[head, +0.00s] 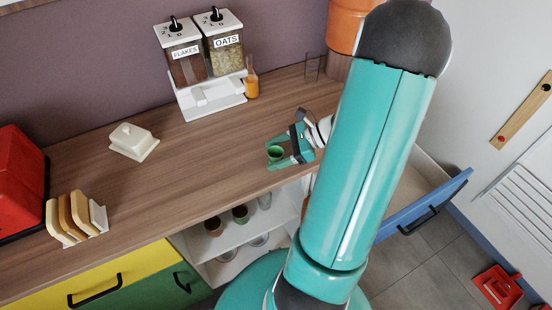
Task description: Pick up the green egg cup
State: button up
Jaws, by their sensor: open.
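The green egg cup (275,153) stands upright on the wooden counter (190,165), near its front edge. My gripper (274,154) comes in from the right and is open. Its two teal fingers lie on the far and near sides of the egg cup, with the cup near the fingertips. I cannot tell whether either finger touches it. My large teal arm link covers the right middle of the view and hides part of the counter behind it.
A cereal dispenser (212,97) and an orange bottle (251,82) stand behind. A butter dish (133,141), toast rack (75,218) and red appliance (18,190) are left. Open shelves (245,235) below hold cups. A blue drawer (425,205) stands open at right.

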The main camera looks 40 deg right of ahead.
jog(key=shift+w+a, duration=0.1)
jog(key=c, duration=1)
jog(key=shift+c, duration=0.2)
